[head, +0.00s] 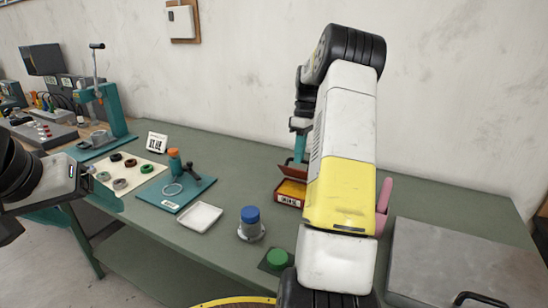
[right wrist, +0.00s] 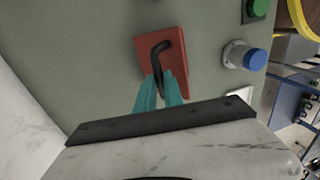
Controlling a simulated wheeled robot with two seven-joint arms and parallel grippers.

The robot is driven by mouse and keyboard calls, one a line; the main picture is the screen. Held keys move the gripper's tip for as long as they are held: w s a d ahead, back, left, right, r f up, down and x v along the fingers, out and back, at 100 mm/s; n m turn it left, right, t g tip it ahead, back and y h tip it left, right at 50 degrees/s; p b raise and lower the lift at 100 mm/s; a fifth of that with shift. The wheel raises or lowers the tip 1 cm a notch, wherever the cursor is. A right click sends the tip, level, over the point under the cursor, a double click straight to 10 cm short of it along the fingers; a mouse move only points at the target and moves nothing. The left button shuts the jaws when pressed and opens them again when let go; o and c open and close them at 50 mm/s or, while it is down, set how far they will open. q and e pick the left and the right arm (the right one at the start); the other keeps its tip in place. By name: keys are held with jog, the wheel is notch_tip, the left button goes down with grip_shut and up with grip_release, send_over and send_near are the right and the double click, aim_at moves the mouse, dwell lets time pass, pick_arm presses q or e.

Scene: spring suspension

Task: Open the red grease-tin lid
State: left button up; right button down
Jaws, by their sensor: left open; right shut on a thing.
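The red grease tin (head: 289,194) stands on the green bench in the head view, with yellow-orange grease showing inside. Its red lid (head: 296,171) is tilted up at the back of the tin. In the right wrist view the lid (right wrist: 177,75) shows from above with a black bar handle (right wrist: 157,52). The teal fingers of my right gripper (right wrist: 158,84) are shut on this handle. My right arm hides part of the tin's right side in the head view. My left gripper (head: 99,188) is open at the left, beside the pale mat and far from the tin.
A blue-capped cylinder (head: 250,222), a green button (head: 277,259) and a white tray (head: 200,217) stand in front and left of the tin. A teal plate (head: 176,198) lies further left. A grey metal plate (head: 465,262) covers the right. The wall is close behind.

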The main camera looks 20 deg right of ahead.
jog(key=w+d+f, duration=0.3)
jog(key=w+d, duration=0.2)
jog(key=d, duration=0.2)
jog(key=shift+w+f, duration=0.2)
jog(key=shift+w, duration=0.2)
jog(key=shift+d, duration=0.2)
dwell(0.5)
jog(key=c, duration=1.5)
grip_release()
jog(key=shift+w+d+f, duration=0.15)
jog(key=shift+o, duration=0.2)
jog(key=shift+r, duration=0.2)
jog(key=shift+r, duration=0.1)
